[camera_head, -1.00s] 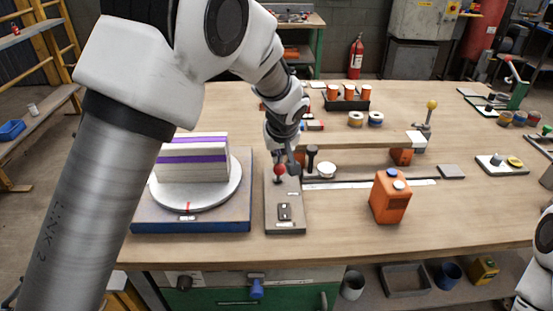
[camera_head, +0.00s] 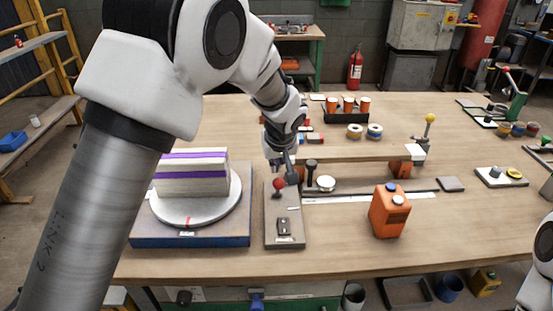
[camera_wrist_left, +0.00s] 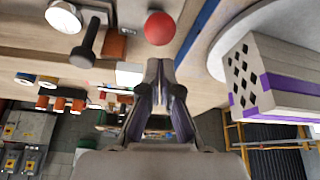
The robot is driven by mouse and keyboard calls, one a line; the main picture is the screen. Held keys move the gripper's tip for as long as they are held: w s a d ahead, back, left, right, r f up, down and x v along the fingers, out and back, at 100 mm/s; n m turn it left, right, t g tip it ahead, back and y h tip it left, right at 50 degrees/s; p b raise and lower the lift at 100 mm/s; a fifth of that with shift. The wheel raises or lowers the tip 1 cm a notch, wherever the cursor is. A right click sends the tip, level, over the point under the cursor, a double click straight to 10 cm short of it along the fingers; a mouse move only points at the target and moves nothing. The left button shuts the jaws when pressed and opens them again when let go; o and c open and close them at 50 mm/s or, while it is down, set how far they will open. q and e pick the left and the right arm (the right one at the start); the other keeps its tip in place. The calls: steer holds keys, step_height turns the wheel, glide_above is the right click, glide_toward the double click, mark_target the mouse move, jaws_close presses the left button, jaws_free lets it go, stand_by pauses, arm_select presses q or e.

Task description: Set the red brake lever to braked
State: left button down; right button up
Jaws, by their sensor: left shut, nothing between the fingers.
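The red ball knob of the brake lever (camera_head: 279,184) stands on a grey plate (camera_head: 284,240) right of the turntable. In the left wrist view the red knob (camera_wrist_left: 160,28) is just beyond the fingertips. My left gripper (camera_head: 286,174) is shut and empty, close behind the knob and slightly to its right; I cannot tell if they touch. Its closed fingers also show in the wrist view (camera_wrist_left: 160,78). The lever's shaft is mostly hidden under the knob. My right gripper is out of view.
A purple-striped brick (camera_head: 192,172) sits on a white disc (camera_head: 190,213) over a blue base (camera_head: 190,241), left of the lever. A black knob (camera_head: 311,166), a beam (camera_head: 350,153) and an orange container (camera_head: 389,212) stand to the right. The table front is clear.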

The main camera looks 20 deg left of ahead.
arm_select(q)
steer(key=shift+s+r+b, duration=0.2)
steer(key=shift+s+r, duration=0.1)
steer(key=shift+r, duration=0.2)
steer(key=shift+s+r+b, duration=0.15)
steer(key=shift+s+r, duration=0.1)
steer(key=shift+r, duration=0.2)
steer(key=s+d+r, duration=0.3)
steer(key=s, duration=0.2)
steer(key=shift+s+d, duration=0.15)
steer(key=shift+s, duration=0.25)
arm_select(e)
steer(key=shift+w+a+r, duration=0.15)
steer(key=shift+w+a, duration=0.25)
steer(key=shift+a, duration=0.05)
arm_select(q)
steer(key=shift+d+r, duration=0.1)
steer(key=shift+r, duration=0.05)
